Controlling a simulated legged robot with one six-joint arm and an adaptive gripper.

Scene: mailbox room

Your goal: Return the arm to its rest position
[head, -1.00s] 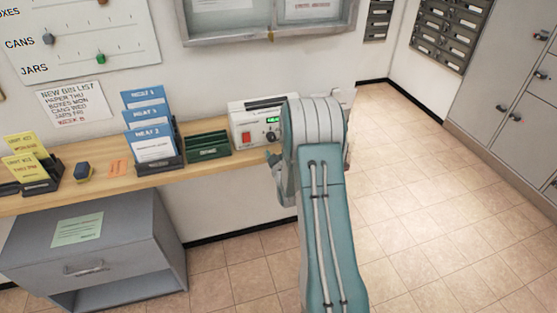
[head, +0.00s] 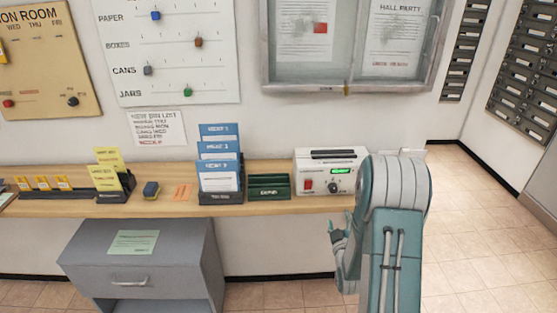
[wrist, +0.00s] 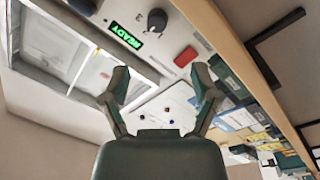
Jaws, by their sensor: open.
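My arm is folded in front of the shelf at the right of the head view, in teal and grey. My gripper (head: 340,232) shows partly at the arm's left side, just below the shelf's front edge. In the wrist view my gripper (wrist: 160,82) has its two fingers spread apart with nothing between them. The white laminator-like machine (head: 331,172), with a red switch, a dark knob and a green display, stands on the shelf behind the arm. In the wrist view its display (wrist: 126,35) reads READY, tilted.
The wooden shelf (head: 300,204) holds blue booklets (head: 219,160), a green tray (head: 269,187), yellow cards (head: 108,172) and a small dark block (head: 151,189). A grey cabinet (head: 145,265) stands below. A glass noticeboard (head: 345,45) hangs above. Tiled floor (head: 470,240) is open at the right.

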